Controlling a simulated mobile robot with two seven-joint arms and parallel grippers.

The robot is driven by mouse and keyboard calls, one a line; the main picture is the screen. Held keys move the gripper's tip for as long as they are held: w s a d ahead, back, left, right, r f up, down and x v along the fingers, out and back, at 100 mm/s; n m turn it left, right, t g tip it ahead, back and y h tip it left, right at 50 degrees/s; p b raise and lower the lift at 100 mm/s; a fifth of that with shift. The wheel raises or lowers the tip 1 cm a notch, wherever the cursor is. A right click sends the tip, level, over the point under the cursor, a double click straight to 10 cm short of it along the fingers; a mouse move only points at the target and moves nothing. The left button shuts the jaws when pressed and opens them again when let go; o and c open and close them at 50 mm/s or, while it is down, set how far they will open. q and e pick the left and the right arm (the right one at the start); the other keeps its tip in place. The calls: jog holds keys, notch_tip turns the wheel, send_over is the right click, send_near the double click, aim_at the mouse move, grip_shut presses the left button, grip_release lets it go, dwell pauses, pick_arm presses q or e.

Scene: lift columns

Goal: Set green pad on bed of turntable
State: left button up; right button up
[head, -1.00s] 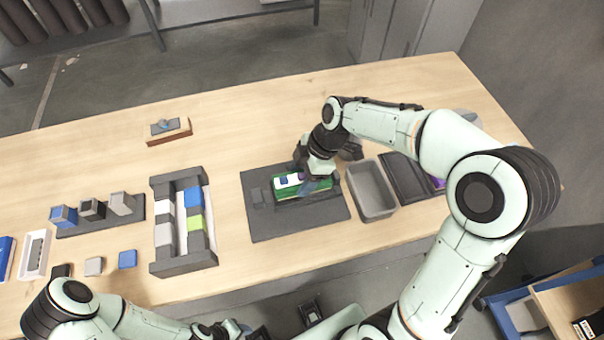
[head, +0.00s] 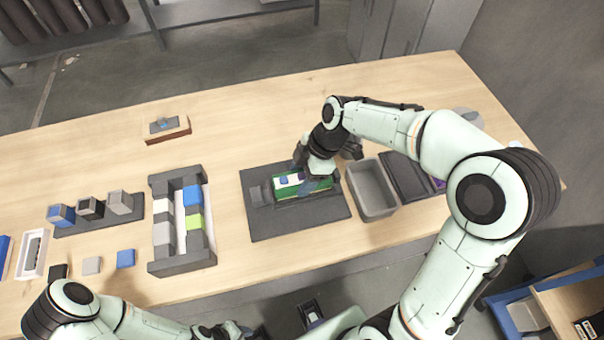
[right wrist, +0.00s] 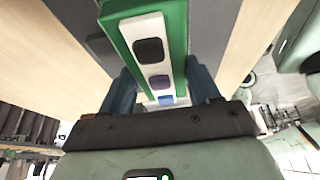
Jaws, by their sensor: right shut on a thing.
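My right gripper (head: 308,186) is shut on a green block with a white top strip (head: 289,181). In the right wrist view the block (right wrist: 150,45) lies between the fingers, and dark, purple and blue squares show on its strip. It is over a dark grey base plate (head: 290,228); I cannot tell whether it touches. A small light-green block (head: 194,221) sits in a dark grey rack (head: 183,268). No turntable is clearly identifiable; a round grey thing (head: 468,119) shows partly behind my right arm. My left gripper (head: 232,330) is at the bottom edge, partly cut off.
A grey bin (head: 371,188) stands just right of the plate. A dark tray (head: 408,176) is beyond it. Several small blocks and a white tray (head: 33,255) are at the left. A brown block (head: 168,130) lies at the back. The table between is clear.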

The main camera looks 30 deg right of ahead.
pick_arm(q)
jog(key=shift+s+f+b, duration=0.15)
jog(key=shift+f+b, duration=0.2)
jog(key=shift+f, duration=0.05)
pick_arm(e)
jog(key=shift+f, duration=0.2)
dwell(0.6)
jog(key=o, duration=1.6)
pick_arm(q)
jog(key=shift+r, duration=0.1)
pick_arm(e)
jog(key=shift+r, duration=0.1)
jog(key=shift+r+p, duration=1.9)
jog(key=shift+r, duration=1.55)
pick_arm(q)
jog(key=r, duration=0.1)
jog(key=w+r, duration=0.1)
jog(key=r, duration=0.1)
jog(key=w+r, duration=0.1)
jog(key=shift+w+r, duration=0.15)
jog(key=shift+w, duration=0.1)
jog(key=shift+s, duration=0.15)
pick_arm(e)
jog(key=shift+f, duration=0.1)
